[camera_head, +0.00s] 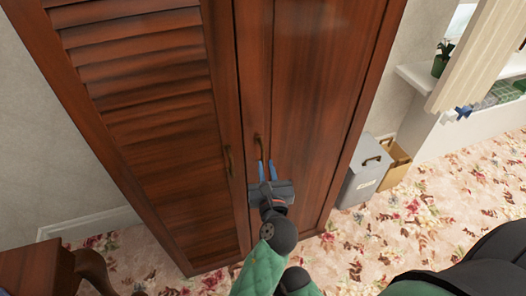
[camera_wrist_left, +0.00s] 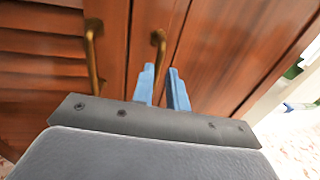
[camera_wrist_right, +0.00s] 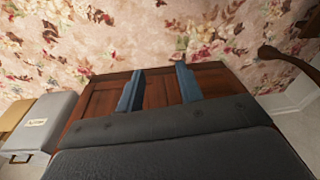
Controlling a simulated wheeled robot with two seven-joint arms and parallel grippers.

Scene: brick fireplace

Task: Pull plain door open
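The plain door (camera_head: 310,90) is the right, smooth-panelled door of a dark wooden wardrobe and looks closed. Its curved brass handle (camera_head: 258,147) is on its left edge; it also shows in the left wrist view (camera_wrist_left: 158,50). My left gripper (camera_head: 266,166) is open and empty, just below this handle. Contact cannot be told. My right gripper (camera_wrist_right: 158,85) is open and empty, and shows only in its own wrist view.
The louvred left door (camera_head: 150,90) has its own handle (camera_head: 228,160) close by. A grey bin (camera_head: 363,172) and a brown box (camera_head: 396,165) stand right of the wardrobe. A wooden furniture piece (camera_head: 45,270) is at lower left. Floral carpet in front is mostly clear.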

